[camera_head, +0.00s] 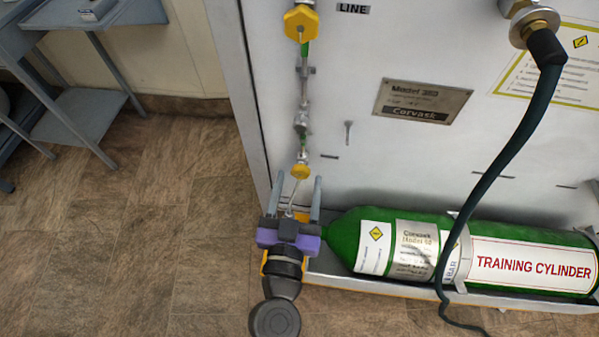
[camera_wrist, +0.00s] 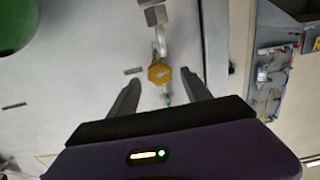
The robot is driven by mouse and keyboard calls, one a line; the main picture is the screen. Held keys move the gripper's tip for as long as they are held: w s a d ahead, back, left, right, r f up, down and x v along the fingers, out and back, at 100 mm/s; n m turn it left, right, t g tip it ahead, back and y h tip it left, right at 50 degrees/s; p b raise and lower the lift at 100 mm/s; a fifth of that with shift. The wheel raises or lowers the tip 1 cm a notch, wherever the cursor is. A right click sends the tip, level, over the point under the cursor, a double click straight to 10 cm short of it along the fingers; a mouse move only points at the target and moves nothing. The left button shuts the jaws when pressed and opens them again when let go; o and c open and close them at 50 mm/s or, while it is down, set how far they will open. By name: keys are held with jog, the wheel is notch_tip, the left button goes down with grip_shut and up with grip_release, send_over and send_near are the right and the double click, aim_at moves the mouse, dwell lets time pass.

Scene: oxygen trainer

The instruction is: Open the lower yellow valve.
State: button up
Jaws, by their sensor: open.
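The lower yellow valve (camera_head: 300,171) is a small knob on the thin vertical pipe of the white panel. It also shows in the wrist view (camera_wrist: 159,72), ahead of and between the fingers. A larger yellow valve (camera_head: 301,22) sits higher on the same pipe. My gripper (camera_head: 302,185) is open, just below the lower valve in the head view, its two grey fingers apart. In the wrist view my gripper (camera_wrist: 160,93) has nothing visible held between its fingers. I cannot tell the exact gap between fingertips and valve.
A green training cylinder (camera_head: 352,238) lies in a tray to the right of my gripper. A dark hose (camera_head: 512,150) hangs in front of the panel at the right. A grey cart (camera_head: 82,118) stands at the left, with open floor (camera_head: 130,230) before it.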

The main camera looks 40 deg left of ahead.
jog(key=shift+x, duration=1.1)
grip_shut()
jog(key=shift+n, duration=0.3)
jog(key=n+b, duration=0.1)
jog(key=n, duration=0.1)
jog(key=shift+f+n, duration=0.1)
jog(key=shift+n, duration=0.2)
jog(key=shift+s+n, duration=0.1)
jog(key=shift+n, duration=2)
jog(key=shift+a, duration=0.1)
